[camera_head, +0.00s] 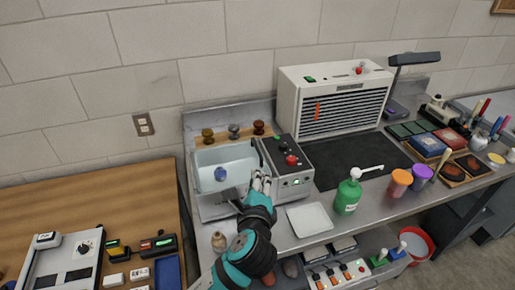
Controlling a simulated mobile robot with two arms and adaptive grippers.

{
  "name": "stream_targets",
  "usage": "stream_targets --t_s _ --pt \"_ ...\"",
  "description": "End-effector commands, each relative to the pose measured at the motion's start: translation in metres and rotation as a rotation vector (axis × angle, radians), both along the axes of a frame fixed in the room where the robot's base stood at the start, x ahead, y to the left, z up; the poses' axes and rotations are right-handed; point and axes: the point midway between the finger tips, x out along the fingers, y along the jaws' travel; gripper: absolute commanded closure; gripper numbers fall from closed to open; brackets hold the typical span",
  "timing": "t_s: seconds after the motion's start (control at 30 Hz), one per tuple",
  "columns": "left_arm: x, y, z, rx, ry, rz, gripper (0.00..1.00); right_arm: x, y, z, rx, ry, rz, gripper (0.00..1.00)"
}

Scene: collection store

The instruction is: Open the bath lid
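The bath (212,208) is a steel tank set at the left end of the metal bench. A pale, see-through lid (235,158) with a round blue knob (220,174) appears to lie over it, closed. My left gripper (262,181) is at the right side of the bath, between the lid and the control box (294,182), to the right of the knob. Its fingers are small here, and I cannot tell how far apart they are or whether they touch the lid. The arm hides part of the bath's front right corner. My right gripper is out of view.
A white tray (309,220) and a green pump bottle (347,195) stand right of my arm. Three knobs (234,131) sit on a ledge behind the bath. A white vented unit (333,101) stands at the back. A wooden table (95,205) is at left.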

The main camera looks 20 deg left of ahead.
Motion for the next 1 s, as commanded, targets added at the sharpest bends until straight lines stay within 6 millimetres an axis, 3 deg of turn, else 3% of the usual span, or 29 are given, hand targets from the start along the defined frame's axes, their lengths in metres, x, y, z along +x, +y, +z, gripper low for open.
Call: stream_targets --t_s 0.23,0.7,1.0 --pt "0.029 0.007 -0.001 0.026 -0.005 -0.003 0.80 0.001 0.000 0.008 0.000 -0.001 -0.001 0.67" --pt "0.124 0.035 -0.024 0.022 -0.003 -0.003 0.80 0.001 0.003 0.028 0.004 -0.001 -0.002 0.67" --pt "0.160 0.046 -0.034 0.019 -0.003 -0.003 0.80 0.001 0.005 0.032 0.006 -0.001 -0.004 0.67"
